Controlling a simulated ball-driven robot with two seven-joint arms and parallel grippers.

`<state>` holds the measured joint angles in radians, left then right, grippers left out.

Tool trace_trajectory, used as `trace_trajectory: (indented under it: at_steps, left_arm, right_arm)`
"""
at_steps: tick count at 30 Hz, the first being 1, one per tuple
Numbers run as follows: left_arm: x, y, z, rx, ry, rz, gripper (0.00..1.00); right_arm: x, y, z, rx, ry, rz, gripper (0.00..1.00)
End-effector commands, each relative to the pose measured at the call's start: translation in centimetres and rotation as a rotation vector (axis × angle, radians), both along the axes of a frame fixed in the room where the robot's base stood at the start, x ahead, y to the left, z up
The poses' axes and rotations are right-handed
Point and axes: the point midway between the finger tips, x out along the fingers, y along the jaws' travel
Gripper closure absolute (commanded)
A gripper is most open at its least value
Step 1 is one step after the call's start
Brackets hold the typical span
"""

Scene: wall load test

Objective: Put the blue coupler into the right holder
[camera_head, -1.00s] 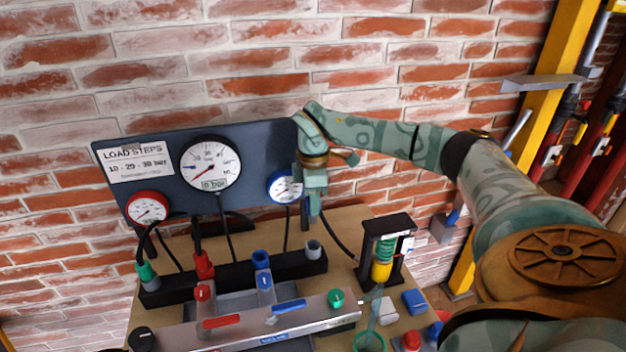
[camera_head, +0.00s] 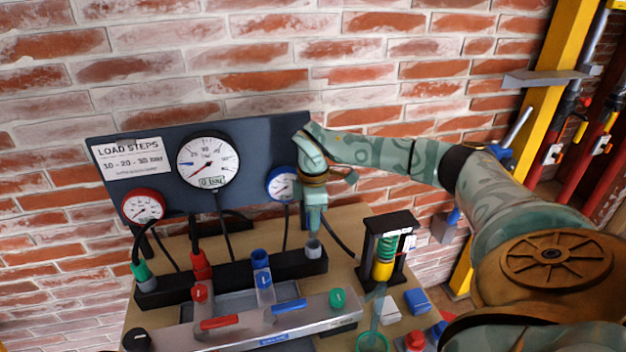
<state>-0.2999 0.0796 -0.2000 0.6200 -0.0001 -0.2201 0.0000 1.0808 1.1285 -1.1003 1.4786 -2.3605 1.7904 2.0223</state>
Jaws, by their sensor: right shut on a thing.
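My right gripper (camera_head: 315,226) points down, just above the grey open holder (camera_head: 313,249) at the right end of the black rail (camera_head: 227,271). It is shut on the blue coupler, which the fingers and hand hide almost wholly; a black hose runs down to the right from beside it. Whether the coupler touches the holder's rim cannot be told. A blue-ringed open socket (camera_head: 261,259) stands in the rail left of the holder. A red coupler (camera_head: 201,267) and a green coupler (camera_head: 144,272) stand farther left. My left gripper is not in view.
The gauge panel (camera_head: 262,143) stands close behind the gripper. In front is a silver valve block (camera_head: 270,322) with red and blue levers. A black frame with a spring and yellow cylinder (camera_head: 383,270) stands right; small blocks (camera_head: 417,301) lie nearby.

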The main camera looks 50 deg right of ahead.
Motion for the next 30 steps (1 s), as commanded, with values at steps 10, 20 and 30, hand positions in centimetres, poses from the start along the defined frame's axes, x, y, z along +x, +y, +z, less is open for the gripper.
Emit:
trace_trajectory:
  at_steps: [10, 20, 30]
  left_arm:
    - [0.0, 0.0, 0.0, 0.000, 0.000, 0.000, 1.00]
    - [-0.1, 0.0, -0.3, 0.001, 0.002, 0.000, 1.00]
    - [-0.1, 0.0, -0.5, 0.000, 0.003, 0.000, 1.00]
  right_arm:
    - [0.0, 0.0, 0.0, 0.000, 0.000, 0.000, 0.94]
    - [0.0, 0.0, -0.9, 0.000, 0.001, 0.000, 0.94]
    - [-0.1, 0.0, -1.8, 0.000, 0.000, 0.001, 0.94]
